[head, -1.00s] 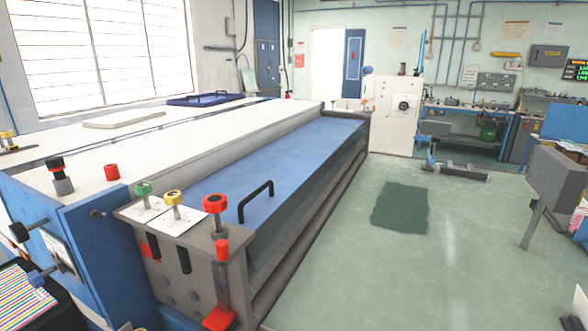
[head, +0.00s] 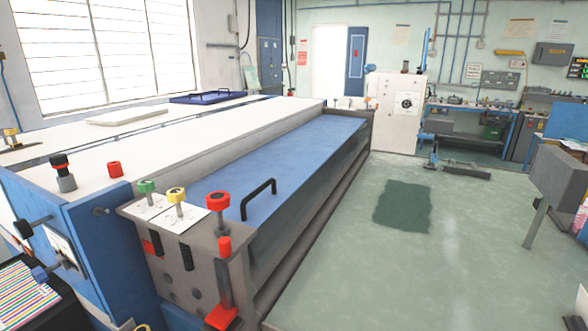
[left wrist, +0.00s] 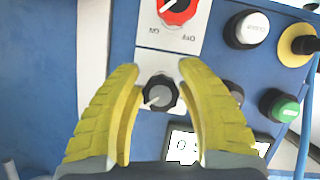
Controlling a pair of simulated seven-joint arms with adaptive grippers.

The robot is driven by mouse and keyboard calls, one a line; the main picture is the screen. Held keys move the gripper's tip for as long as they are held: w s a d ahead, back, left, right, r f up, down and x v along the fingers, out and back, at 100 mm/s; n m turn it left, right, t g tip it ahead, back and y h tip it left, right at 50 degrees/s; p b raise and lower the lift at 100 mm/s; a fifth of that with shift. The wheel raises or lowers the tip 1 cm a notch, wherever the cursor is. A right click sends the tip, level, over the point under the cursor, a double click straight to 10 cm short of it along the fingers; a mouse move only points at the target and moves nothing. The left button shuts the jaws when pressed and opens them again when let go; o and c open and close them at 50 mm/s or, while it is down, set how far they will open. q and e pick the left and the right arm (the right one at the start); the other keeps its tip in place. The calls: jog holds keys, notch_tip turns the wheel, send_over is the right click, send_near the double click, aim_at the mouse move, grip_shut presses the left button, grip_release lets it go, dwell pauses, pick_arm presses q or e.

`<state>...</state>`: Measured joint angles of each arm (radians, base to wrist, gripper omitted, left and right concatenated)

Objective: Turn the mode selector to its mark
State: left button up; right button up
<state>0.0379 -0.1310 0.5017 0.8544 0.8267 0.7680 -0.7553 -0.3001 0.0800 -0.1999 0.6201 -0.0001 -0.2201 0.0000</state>
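In the left wrist view, a small round black knob with a grey face (left wrist: 160,93), which looks like the mode selector, sits on a white plate on a blue panel (left wrist: 110,25). A pale pointer line on it points to the lower left. A mark for it cannot be made out. My left gripper (left wrist: 158,67) has two yellow fingers, open, one on each side of the knob, with a narrow gap visible on both sides. In the head view neither gripper can be made out clearly. My right gripper is not in view.
Above the knob is a red rotary switch (left wrist: 177,8) with OFF lettering, upside down. To the right are a white button (left wrist: 248,30), a yellow-ringed control (left wrist: 297,44) and a green button (left wrist: 280,106).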

pick_arm(q)
grip_shut()
jog(key=shift+s+m+g, duration=0.1)
jog(key=shift+m+g, duration=0.4)
jog(key=shift+m, duration=0.3)
jog(key=shift+o, duration=2.1)
grip_release()
jog(key=shift+s+d+f, duration=0.1)
jog(key=shift+s+d, duration=0.25)
jog(key=shift+d, duration=0.5)
jog(key=shift+s+d+r, duration=0.1)
jog(key=shift+s+d, duration=0.3)
jog(key=shift+d, duration=0.5)
jog(key=shift+s+d+f, duration=0.1)
jog(key=shift+s+d, duration=0.25)
jog(key=shift+d, duration=0.5)
jog(key=shift+f, duration=0.1)
jog(key=shift+w+f+n+t, duration=0.25)
jog(key=shift+f+n+t, duration=0.3)
jog(key=shift+n, duration=0.25)
